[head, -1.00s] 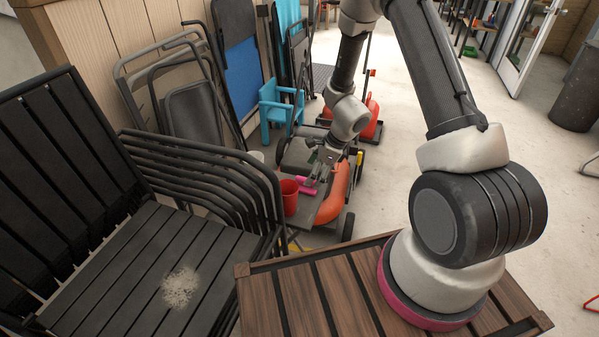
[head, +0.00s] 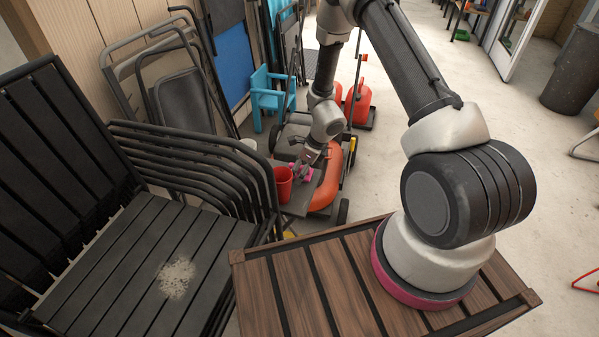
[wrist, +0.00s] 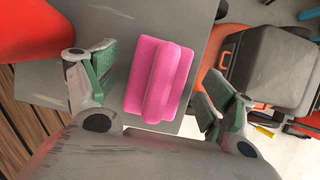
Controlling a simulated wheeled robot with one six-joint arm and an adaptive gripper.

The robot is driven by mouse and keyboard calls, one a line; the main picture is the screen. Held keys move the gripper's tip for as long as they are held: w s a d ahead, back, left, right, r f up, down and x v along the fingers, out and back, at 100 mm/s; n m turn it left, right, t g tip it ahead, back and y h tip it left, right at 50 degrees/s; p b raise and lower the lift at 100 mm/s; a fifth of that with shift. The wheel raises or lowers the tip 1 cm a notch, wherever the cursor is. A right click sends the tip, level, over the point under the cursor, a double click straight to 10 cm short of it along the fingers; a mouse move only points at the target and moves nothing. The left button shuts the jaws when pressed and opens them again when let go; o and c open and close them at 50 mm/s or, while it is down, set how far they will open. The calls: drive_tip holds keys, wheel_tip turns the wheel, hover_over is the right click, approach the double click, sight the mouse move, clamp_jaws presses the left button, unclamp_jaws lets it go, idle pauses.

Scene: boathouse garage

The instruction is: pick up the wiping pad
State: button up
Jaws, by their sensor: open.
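The wiping pad is a bright pink block with a raised ridge along it. In the wrist view the wiping pad (wrist: 158,78) lies on a grey flat surface (wrist: 40,108). My gripper (wrist: 155,85) is open, with one green-padded finger on each side of the pad and visible gaps between. In the head view my gripper (head: 304,170) is over the grey surface, and only a bit of the pink pad (head: 301,174) shows beside it.
A red bucket (head: 283,184) stands close beside the pad. An orange rounded object (head: 326,186) lies on the other side. Stacked black chairs (head: 205,165) are at left, and a blue chair (head: 270,98) stands behind. Open floor (head: 420,60) lies to the right.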

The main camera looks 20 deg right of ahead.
drive_tip(key=c, duration=1.1)
drive_tip(key=shift+r, duration=0.1)
wheel_tip(320, 180, up, 10)
